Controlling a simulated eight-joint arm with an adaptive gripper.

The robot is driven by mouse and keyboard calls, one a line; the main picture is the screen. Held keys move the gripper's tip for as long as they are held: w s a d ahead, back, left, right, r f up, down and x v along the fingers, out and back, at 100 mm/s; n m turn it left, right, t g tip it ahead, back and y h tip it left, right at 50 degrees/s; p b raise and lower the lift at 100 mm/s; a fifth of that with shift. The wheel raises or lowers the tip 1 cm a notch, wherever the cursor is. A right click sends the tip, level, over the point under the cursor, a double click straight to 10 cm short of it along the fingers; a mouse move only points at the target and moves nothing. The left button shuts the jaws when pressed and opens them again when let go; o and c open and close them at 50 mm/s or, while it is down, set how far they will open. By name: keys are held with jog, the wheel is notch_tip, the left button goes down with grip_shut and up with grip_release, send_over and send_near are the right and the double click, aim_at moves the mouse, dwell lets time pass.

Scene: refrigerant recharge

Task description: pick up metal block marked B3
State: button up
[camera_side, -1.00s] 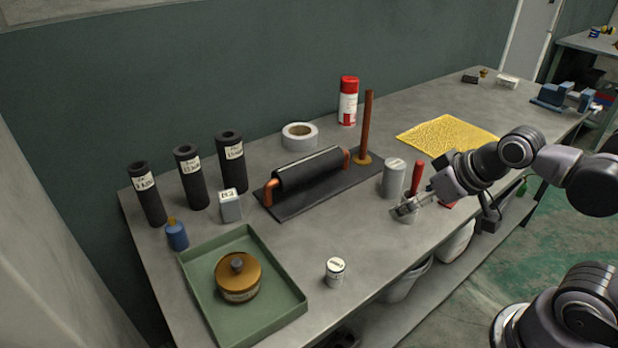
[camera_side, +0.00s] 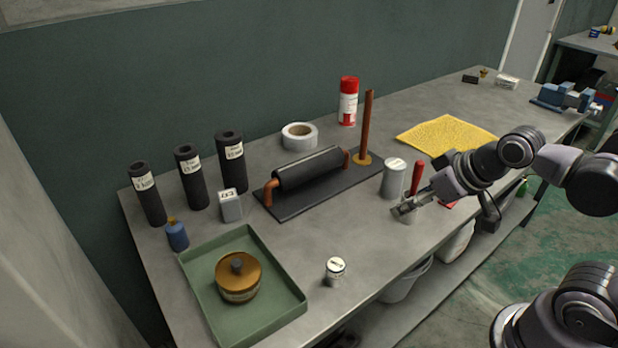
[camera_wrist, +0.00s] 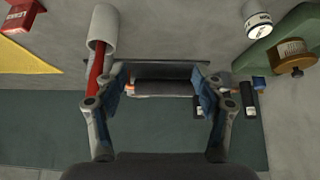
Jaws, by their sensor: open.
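A small grey metal block (camera_side: 231,207) with a white label on top stands on the bench at the left, in front of the black rolls. Its label is too small to read surely. My gripper (camera_side: 404,208) is far to the right of the block, above the bench near its front edge. In the wrist view my gripper (camera_wrist: 162,82) shows two fingers spread apart with nothing held between them. A black-wrapped pipe piece shows beyond the fingers there. The block is not clearly seen in the wrist view; the right finger may partly hide it.
A grey cylinder (camera_side: 394,180) and a red handle (camera_side: 417,176) stand close to my gripper. A green tray (camera_side: 290,299), blue bottle (camera_side: 177,236) and labelled can (camera_side: 335,272) are nearby.

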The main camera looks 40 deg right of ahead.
jog(key=w+a+r+g, duration=0.1)
jog(key=w+a+r, duration=0.2)
jog(key=w+r, duration=0.35)
jog(key=m+g+h, duration=0.1)
jog(key=m+g, duration=0.1)
jog(key=m, duration=0.1)
send_over(228, 194)
jog(key=s+a, duration=0.1)
jog(key=s, duration=0.3)
notch_tip(228, 194, down, 7)
jog(key=shift+x, duration=4.9)
jog(key=shift+w, duration=0.2)
jog(key=shift+r, duration=0.15)
grip_shut()
